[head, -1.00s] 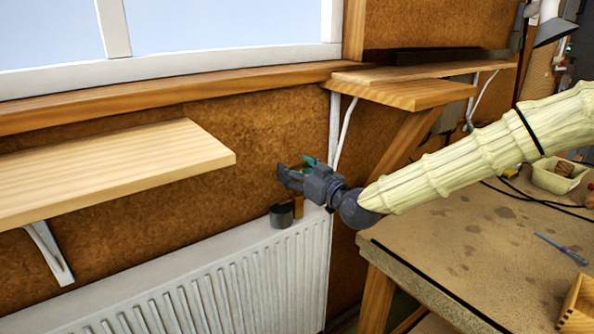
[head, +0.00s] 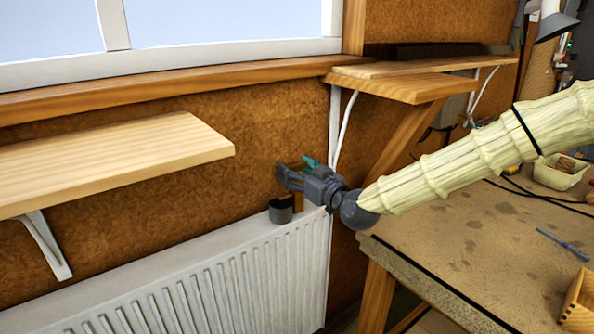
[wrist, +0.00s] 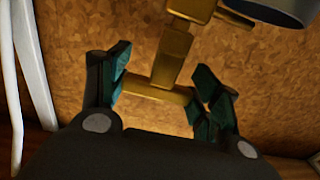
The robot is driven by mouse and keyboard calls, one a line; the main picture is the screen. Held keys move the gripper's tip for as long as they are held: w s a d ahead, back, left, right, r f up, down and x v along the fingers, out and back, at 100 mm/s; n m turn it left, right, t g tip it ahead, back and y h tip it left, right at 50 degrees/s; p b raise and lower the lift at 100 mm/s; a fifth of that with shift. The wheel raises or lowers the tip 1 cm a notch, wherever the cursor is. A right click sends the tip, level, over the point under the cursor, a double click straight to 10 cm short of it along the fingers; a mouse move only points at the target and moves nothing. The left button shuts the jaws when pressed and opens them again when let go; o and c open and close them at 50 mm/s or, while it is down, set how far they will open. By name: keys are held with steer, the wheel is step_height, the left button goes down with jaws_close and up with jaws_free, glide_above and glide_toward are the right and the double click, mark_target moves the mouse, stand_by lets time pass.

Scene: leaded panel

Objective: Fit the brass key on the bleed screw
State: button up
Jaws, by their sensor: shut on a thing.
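My gripper (head: 290,178) is above the right end of the white radiator (head: 235,275). In the wrist view my gripper (wrist: 163,85) has its two green-padded fingers on either side of the brass key's crossbar, gripping it. The brass key (wrist: 170,55) has a stem running from the crossbar up the picture to another brass piece (wrist: 195,8) at the top edge. I cannot tell whether that piece is the bleed screw's fitting or part of the key, nor whether they are joined. In the head view a little brass (head: 298,204) shows under the gripper.
A dark grey cup (head: 281,211) stands at the radiator's top, close beside the brass; its rim also shows in the wrist view (wrist: 268,12). A wooden shelf (head: 110,165) is at left, another (head: 400,88) above right. A workbench (head: 470,240) lies right.

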steer(key=shift+f, duration=0.35)
steer(key=o, duration=1.2)
steer(key=v, duration=1.2)
